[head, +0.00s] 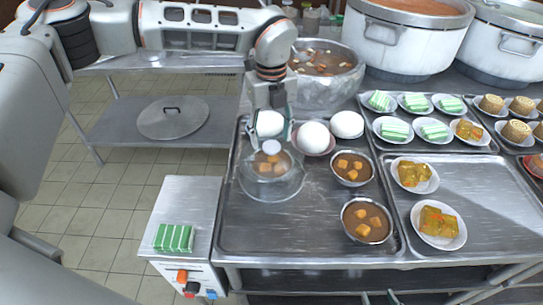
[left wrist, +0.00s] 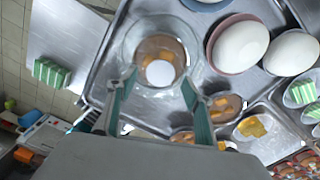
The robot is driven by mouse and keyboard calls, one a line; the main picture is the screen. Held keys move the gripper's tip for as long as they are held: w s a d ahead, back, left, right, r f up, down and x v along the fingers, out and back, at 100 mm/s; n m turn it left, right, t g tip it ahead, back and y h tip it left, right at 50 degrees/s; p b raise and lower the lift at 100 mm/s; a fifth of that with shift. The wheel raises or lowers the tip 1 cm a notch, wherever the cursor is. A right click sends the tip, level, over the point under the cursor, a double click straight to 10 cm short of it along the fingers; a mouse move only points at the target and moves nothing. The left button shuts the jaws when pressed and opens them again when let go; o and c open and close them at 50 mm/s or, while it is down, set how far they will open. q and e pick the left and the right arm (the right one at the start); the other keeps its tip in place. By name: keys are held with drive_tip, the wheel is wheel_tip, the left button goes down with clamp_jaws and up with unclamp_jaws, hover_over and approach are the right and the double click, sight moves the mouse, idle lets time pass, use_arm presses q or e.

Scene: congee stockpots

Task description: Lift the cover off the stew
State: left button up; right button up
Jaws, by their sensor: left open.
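The stew (head: 268,168) is in a small bowl on the metal tray, under a clear glass cover (head: 291,189). The cover has a round white knob (head: 271,147) on top. My left gripper (head: 273,136) points down just above the cover, open and empty. In the left wrist view, its two fingertips (left wrist: 159,80) are apart, on either side of the white knob (left wrist: 160,73). The glass cover (left wrist: 131,38) and the orange-brown stew (left wrist: 152,47) show beyond them. I cannot tell exactly how far the fingertips are above the knob. My right gripper is not in view.
White buns (head: 313,138) sit close right of the cover. Two uncovered stew bowls (head: 362,219) stand farther right. A large pot (head: 326,90) is behind. A steel side counter (head: 187,205) holds a green striped block (head: 174,238). The tray's front left (head: 270,230) is bare.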

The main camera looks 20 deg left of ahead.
sight(272, 161)
use_arm(q)
drive_tip(key=shift+f, duration=1.45)
clamp_jaws()
drive_tip(key=shift+w+r, duration=0.1)
